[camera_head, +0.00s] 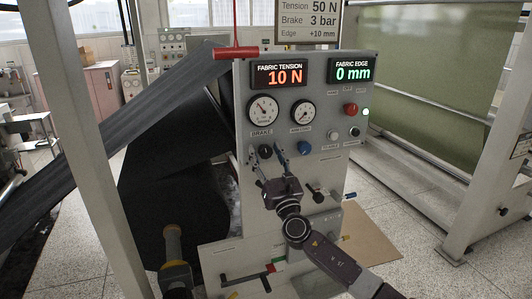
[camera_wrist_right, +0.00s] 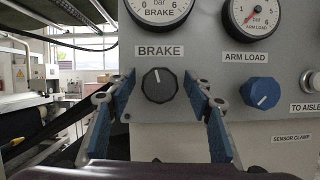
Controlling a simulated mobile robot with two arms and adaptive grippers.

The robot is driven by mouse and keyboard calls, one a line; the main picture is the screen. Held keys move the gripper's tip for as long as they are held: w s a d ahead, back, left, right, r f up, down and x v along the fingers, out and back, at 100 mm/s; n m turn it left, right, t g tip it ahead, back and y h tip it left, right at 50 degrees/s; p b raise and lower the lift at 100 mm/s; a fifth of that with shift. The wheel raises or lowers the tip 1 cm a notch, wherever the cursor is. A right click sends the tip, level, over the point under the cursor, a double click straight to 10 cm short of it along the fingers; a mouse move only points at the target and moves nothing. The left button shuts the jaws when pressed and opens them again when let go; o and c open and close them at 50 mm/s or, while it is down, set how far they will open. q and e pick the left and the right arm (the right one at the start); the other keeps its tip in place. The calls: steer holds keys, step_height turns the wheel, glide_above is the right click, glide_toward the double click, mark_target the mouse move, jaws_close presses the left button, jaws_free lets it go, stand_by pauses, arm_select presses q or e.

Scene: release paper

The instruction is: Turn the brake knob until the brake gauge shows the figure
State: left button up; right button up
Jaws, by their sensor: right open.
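The black brake knob (camera_head: 265,151) is on the grey control panel, under the brake gauge (camera_head: 263,110). In the right wrist view the knob (camera_wrist_right: 159,86) has a white pointer mark near its top, under the BRAKE label. The brake gauge (camera_wrist_right: 160,8) is cut off by the top edge there, and its needle is too small to read surely in the head view. My right gripper (camera_head: 267,158) is open, with its blue fingers to the left and right of the knob and apart from it. The sign (camera_head: 308,21) reads Brake 3 bar. My left gripper is not in view.
The blue arm load knob (camera_wrist_right: 260,93) is close to the right finger. The arm load gauge (camera_head: 303,112), a red button (camera_head: 350,109) and the tension display (camera_head: 279,74), reading 10 N, are on the same panel. Dark fabric (camera_head: 100,135) runs down the left side.

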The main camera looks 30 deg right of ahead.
steer(key=c, duration=1.2)
steer(key=shift+o, duration=0.2)
steer(key=shift+m, duration=0.5)
steer(key=shift+m+h, duration=0.6)
steer(key=shift+m, duration=0.2)
steer(key=m+g+h, duration=0.1)
steer(key=m, duration=0.2)
steer(key=shift+h+b, duration=0.3)
steer(key=m+g+h, duration=0.1)
steer(key=m, duration=0.2)
steer(key=m+g+h, duration=0.1)
steer(key=m, duration=0.2)
steer(key=shift+m, duration=0.3)
